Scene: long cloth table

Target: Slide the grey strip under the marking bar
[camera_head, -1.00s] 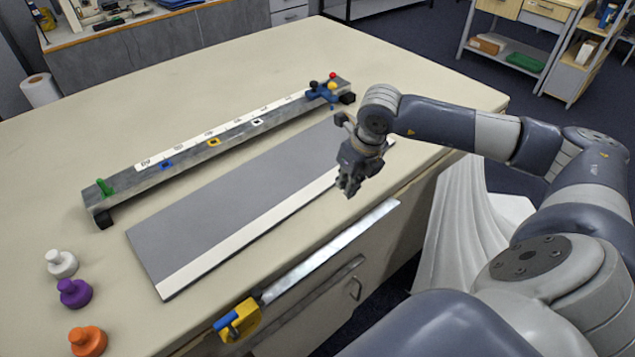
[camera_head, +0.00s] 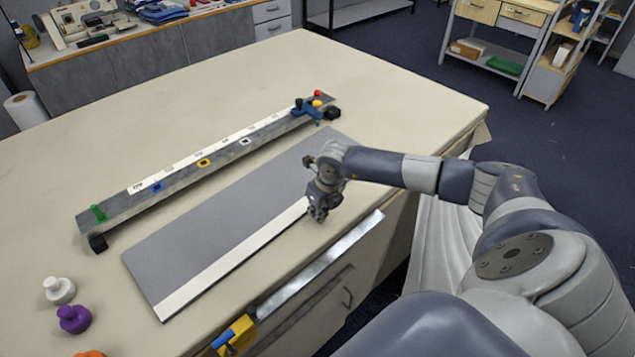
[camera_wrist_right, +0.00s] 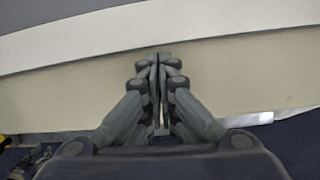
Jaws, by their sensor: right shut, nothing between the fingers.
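The grey strip (camera_head: 215,215) lies flat on the table, with a white band along its near edge. The marking bar (camera_head: 180,177) stands on dark feet behind the strip, roughly parallel to it. A gap of bare table shows between them along most of their length. My right gripper (camera_head: 318,217) is shut and empty, at the strip's near edge toward its right end. In the right wrist view my shut fingers (camera_wrist_right: 160,62) point at the strip's white band (camera_wrist_right: 100,33); I cannot tell whether they touch it. My left gripper is not in view.
White (camera_head: 59,290) and purple (camera_head: 74,318) knobs stand at the table's left. A metal ruler (camera_head: 320,262) and a yellow-and-blue tool (camera_head: 235,336) are at the front edge. A blue slider (camera_head: 308,110) sits at the bar's right end. The table behind the bar is clear.

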